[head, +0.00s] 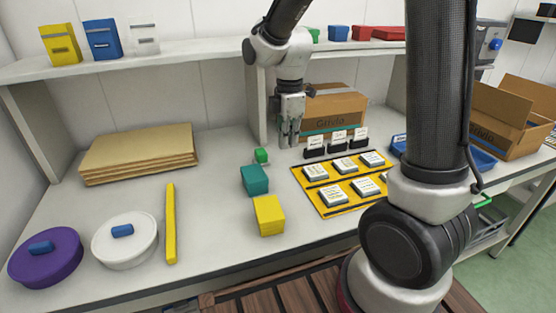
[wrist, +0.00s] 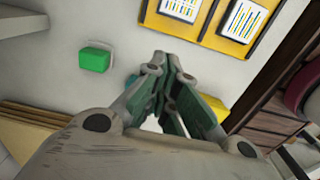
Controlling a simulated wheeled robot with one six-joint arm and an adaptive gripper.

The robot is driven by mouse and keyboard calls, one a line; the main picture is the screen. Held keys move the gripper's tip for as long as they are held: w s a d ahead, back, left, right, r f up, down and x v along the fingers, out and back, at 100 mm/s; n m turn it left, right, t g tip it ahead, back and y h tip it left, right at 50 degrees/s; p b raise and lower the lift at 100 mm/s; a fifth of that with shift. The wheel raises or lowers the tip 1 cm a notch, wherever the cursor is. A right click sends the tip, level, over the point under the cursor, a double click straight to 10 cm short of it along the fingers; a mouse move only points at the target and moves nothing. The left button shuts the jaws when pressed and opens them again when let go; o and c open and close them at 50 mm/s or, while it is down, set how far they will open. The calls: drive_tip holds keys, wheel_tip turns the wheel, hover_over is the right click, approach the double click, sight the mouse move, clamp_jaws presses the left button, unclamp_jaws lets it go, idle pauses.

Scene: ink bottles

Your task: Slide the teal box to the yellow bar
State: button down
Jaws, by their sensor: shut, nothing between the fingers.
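The teal box (head: 255,179) sits on the white table, between a small green block and a yellow box. The yellow bar (head: 171,222) lies to its left on the table, with bare table between them. My gripper (head: 289,142) points down, above and to the right of the teal box in the head view, apart from it. It is shut and empty. In the wrist view the closed fingers (wrist: 163,60) cover the middle, and I cannot clearly tell the teal box from the greenish fingers there. The yellow bar is not visible in the wrist view.
The green block (head: 261,155) and yellow box (head: 269,215) stand close to the teal box. A yellow board (head: 344,210) with white tiles lies to the right. A white pot (head: 125,240), purple pot (head: 46,257) and cardboard stack (head: 139,155) are at left.

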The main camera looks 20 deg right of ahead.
wheel_tip(320, 180, down, 10)
drive_tip(key=shift+r, duration=0.1)
drive_tip(key=a, duration=0.2)
drive_tip(key=shift+a+r, duration=0.1)
drive_tip(key=shift+a, duration=0.9)
drive_tip(key=shift+a, duration=0.1)
drive_tip(key=a, duration=1.9)
drive_tip(key=shift+a, duration=0.25)
drive_tip(key=shift+d, duration=0.1)
